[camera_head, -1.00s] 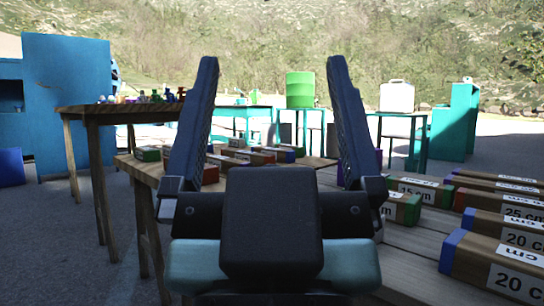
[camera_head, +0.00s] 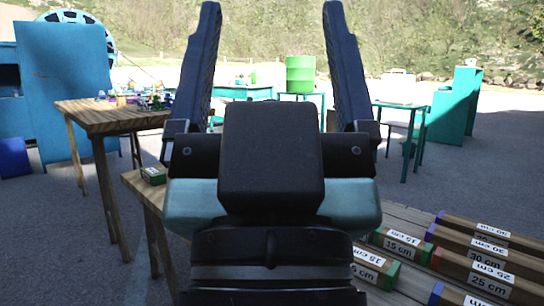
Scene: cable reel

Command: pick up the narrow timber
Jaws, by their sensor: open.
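Several labelled timbers with coloured ends lie on the slatted wooden table (camera_head: 412,218) at lower right. They include two green-ended 15 cm timbers (camera_head: 400,246), a red-ended 25 cm timber (camera_head: 490,286) and two longer 30 cm timbers (camera_head: 505,263). A blue-ended timber (camera_head: 452,297) is cut off by the bottom edge. I cannot tell which one is the narrow timber. My gripper (camera_head: 268,12) is open and empty, its fingers pointing up in the picture, left of and above these timbers. My gripper and arm hide the table's middle.
A small green-ended block (camera_head: 153,175) sits on the table's left corner. A wooden table (camera_head: 110,117) with small coloured items stands at left, beside a blue panel (camera_head: 70,90) and reel (camera_head: 85,25). A green barrel (camera_head: 300,74) and teal tables stand behind. Paved ground between is clear.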

